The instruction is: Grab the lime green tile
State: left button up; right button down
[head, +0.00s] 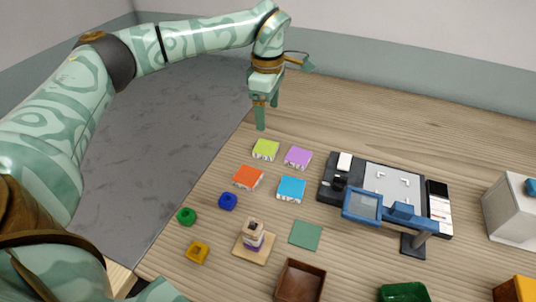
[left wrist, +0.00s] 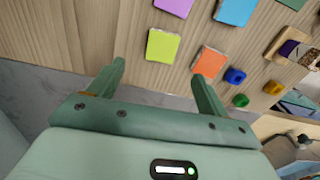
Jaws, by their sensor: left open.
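The lime green tile (head: 265,149) lies flat on the wooden table near its left edge. It also shows in the left wrist view (left wrist: 163,46), beyond the gap between my fingers. My left gripper (head: 266,116) points down above the table, a little behind the tile in the head view. Its fingers are apart and nothing is between them; it also shows in the left wrist view (left wrist: 160,78). My right gripper is in neither view.
A purple tile (head: 298,158), an orange tile (head: 248,178) and a blue tile (head: 291,190) lie close by. Blue (head: 228,202), green (head: 187,216) and yellow (head: 197,253) small pieces lie nearer the front. A dark device (head: 329,190) stands to the right. The table behind the tiles is clear.

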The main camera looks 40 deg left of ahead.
pick_arm(q)
jog(key=b, duration=0.2)
send_over(268, 147)
jog(key=f, duration=0.6)
jog(key=shift+w+a, duration=0.2)
jog(key=f+b, duration=0.1)
jog(key=f, duration=0.1)
jog(key=f+b, duration=0.1)
jog(key=f, duration=0.2)
jog(key=shift+s+d+f, duration=0.15)
jog(key=shift+d+f, duration=0.05)
jog(key=shift+r, duration=0.1)
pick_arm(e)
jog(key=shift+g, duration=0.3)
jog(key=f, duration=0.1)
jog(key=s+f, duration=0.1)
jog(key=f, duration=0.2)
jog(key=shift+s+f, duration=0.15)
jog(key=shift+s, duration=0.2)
pick_arm(q)
jog(key=shift+s, duration=0.1)
jog(key=shift+c, duration=0.9)
jog(key=c, duration=1)
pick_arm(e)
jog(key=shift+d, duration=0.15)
